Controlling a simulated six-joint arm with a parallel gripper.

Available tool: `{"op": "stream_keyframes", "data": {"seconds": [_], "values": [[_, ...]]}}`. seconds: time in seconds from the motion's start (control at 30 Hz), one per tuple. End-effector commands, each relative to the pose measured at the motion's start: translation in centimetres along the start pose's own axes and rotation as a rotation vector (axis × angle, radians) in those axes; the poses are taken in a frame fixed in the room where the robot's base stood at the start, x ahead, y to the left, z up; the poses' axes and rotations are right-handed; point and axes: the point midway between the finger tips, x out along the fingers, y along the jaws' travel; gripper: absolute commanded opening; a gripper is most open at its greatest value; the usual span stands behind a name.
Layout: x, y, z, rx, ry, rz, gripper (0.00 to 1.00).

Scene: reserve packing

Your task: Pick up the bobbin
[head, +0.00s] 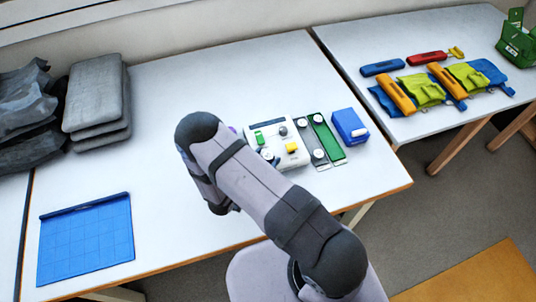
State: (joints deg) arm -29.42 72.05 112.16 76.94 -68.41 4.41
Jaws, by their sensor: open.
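I cannot make out the bobbin for certain. A small purple bit (233,129) shows at the edge of my arm, left of the white device; most of it is hidden and I cannot tell what it is. My arm crosses the middle of the view, and its far part folds back down behind the nearer link. Only a dark end of that folded part shows above the white table (160,190). The jaws of my gripper are hidden behind my own arm.
A white device (290,158) with green and yellow parts stands right of my arm, beside grey and green strips (330,138) and a blue box (350,126). A blue gridded mat (85,240) lies front left. Grey pads (95,95) are stacked behind. Pouches (423,90) lie on another table.

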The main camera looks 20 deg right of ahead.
Motion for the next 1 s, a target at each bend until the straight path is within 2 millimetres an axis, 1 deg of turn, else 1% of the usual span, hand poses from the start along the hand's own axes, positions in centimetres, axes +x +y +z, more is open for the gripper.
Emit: {"op": "stream_keyframes", "data": {"seconds": [0.23,0.27,0.3,0.37,0.4,0.43,0.47,0.5,0.83,1.0], "values": [[0.13,-0.02,0.03,0.001,0.0,0.0,0.51],[0.13,-0.02,0.03,0.0,0.0,0.0,0.44],[0.12,-0.02,0.03,0.0,0.0,0.0,0.34],[0.12,-0.02,0.03,0.0,0.0,0.0,0.2],[0.11,-0.02,0.03,0.0,0.0,0.0,0.1],[0.11,-0.01,0.03,0.0,0.0,0.0,0.08],[0.11,-0.01,0.03,0.0,0.0,0.0,0.08],[0.11,-0.01,0.02,0.0,0.0,0.0,0.04],[0.04,-0.03,-0.14,0.001,0.0,0.0,0.04],[-0.2,-0.08,-0.74,0.002,0.0,-0.001,0.04]]}}
